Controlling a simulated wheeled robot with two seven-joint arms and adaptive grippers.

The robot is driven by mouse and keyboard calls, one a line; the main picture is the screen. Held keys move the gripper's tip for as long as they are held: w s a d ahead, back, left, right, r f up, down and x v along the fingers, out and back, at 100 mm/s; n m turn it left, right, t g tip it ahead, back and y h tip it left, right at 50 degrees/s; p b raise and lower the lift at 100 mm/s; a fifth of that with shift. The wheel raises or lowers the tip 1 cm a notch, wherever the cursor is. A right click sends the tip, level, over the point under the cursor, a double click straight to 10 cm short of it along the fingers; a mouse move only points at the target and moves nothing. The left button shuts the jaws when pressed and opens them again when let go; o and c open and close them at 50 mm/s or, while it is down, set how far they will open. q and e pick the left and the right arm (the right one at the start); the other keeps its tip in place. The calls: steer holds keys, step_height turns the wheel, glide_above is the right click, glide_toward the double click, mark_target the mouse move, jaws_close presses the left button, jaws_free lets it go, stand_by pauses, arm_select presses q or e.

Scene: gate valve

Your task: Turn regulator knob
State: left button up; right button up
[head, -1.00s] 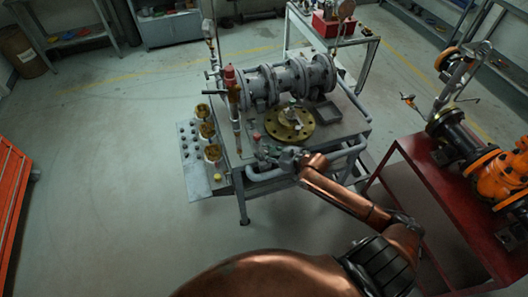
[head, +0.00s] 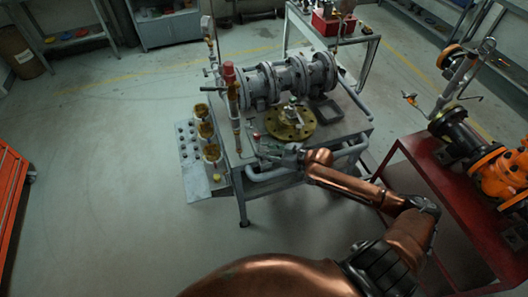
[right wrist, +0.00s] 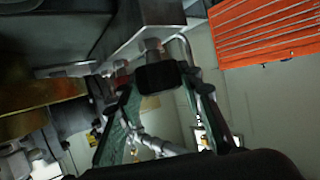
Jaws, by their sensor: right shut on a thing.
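My right gripper (head: 271,149) reaches in over the front edge of the grey valve table (head: 243,187), beside the upright pipe with the red top (head: 229,76). In the right wrist view, the two greenish fingers of my right gripper (right wrist: 160,88) close in on a dark rounded block, which I take for the regulator knob (right wrist: 160,78). A metal stem shows just behind it. The gripper is shut on it. In the head view the gripper is too small to show the knob clearly. My left gripper is not in view.
A brass flange (head: 291,124) lies on the table just behind the gripper. A red table (head: 440,195) with an orange valve (head: 505,172) is at the right. The floor at the left is free.

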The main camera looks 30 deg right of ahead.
steer(key=o, duration=1.2)
steer(key=v, duration=1.2)
